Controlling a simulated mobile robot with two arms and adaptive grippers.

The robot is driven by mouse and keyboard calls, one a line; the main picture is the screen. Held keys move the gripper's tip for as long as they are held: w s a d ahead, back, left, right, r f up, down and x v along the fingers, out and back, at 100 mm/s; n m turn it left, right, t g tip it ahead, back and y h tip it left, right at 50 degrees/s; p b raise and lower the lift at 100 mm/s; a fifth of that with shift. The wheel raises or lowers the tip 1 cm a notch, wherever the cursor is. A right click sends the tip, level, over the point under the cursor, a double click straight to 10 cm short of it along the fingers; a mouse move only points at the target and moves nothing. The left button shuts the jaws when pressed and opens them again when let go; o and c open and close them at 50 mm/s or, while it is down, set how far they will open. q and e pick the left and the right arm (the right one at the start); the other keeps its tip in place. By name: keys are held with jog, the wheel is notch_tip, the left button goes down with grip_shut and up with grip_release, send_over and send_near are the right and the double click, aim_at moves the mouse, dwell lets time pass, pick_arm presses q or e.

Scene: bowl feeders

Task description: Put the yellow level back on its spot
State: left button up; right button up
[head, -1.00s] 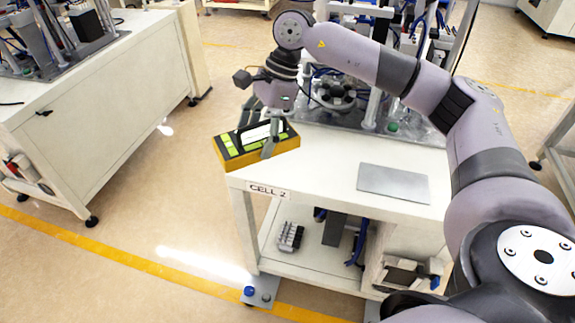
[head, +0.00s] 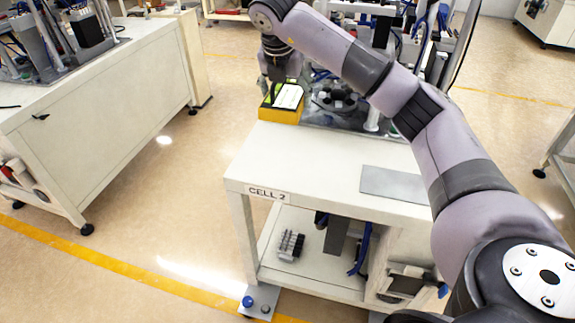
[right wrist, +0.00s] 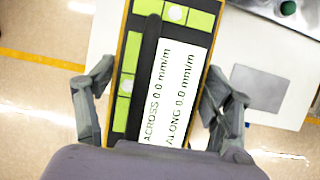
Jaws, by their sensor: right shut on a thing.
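The yellow level (head: 279,116) has a black and green top with a white display, and it shows at the back left of the CELL 2 table. In the right wrist view the level (right wrist: 127,66) fills the middle, with its display text readable. My right gripper (head: 275,82) is shut on the level, one finger on each long side; the fingers also show in the right wrist view (right wrist: 160,108). I cannot tell whether the level touches the table or is held just above it. My left gripper is not in view.
The white CELL 2 table (head: 290,160) has a clear front area. A grey plate (head: 395,184) lies on its right part. A bowl feeder (head: 335,97) stands right of the level. Another white bench (head: 90,100) stands at the left across a gap.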

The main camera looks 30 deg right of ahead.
jog(key=p, duration=0.1)
send_over(289, 162)
jog(key=a, duration=0.1)
jog(key=f, duration=1.4)
jog(key=shift+s+f, duration=0.25)
jog(key=shift+s, duration=0.15)
jog(key=shift+a+f, duration=0.1)
jog(key=shift+f, duration=2.55)
jog(key=o, duration=1.6)
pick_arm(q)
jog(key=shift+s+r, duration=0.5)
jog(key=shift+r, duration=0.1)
